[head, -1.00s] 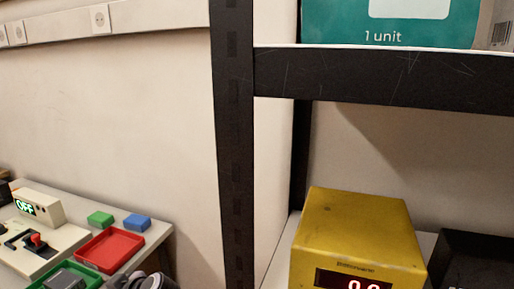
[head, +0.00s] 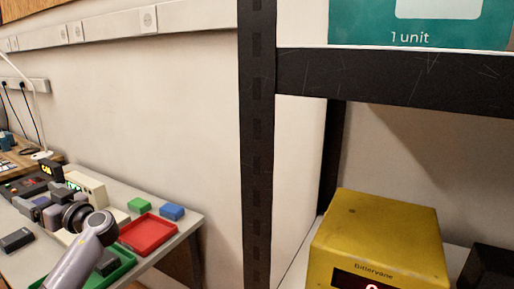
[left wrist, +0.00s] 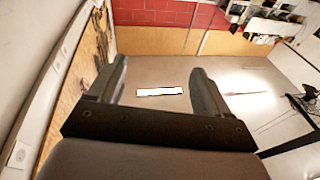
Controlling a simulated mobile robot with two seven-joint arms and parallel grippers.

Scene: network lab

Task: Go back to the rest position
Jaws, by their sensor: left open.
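My left gripper (head: 38,208) shows at the lower left of the head view, at the end of my grey arm, in front of the table with the trays. In the left wrist view its two dark fingers (left wrist: 158,70) stand wide apart with nothing between them. Behind them lie a plain floor and a white strip (left wrist: 160,91). My right gripper is in neither view.
A black shelf post (head: 257,150) stands close ahead. The shelf holds a yellow box (head: 375,235) with a red display and, above, a teal box (head: 420,25). The table (head: 180,228) bears a red tray (head: 148,233), a green tray (head: 122,272), a green block (head: 138,204) and a blue block (head: 172,211).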

